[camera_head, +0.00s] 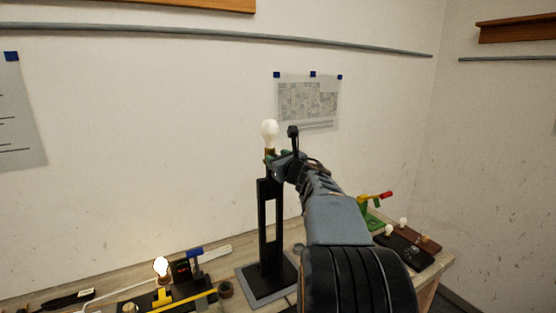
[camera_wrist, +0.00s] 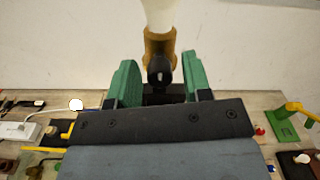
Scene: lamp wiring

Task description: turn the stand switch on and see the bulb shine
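The tall black stand (camera_head: 265,225) stands on a grey base on the bench. It carries a pale bulb (camera_head: 269,132), which looks unlit, in a brass socket. In the wrist view the bulb (camera_wrist: 158,14) is cut off by the top edge, above the brass socket (camera_wrist: 160,48). A dark rounded switch knob (camera_wrist: 159,70) sticks out below the socket. My gripper (camera_wrist: 160,82) is open, its green fingers on either side of the knob with gaps showing. In the head view my gripper (camera_head: 277,162) is at the stand's top; the knob is hidden there.
A small glowing bulb (camera_head: 161,267) stands at the bench's left, near a blue-handled switch (camera_head: 194,252) and a yellow rod. The wall is behind the stand.

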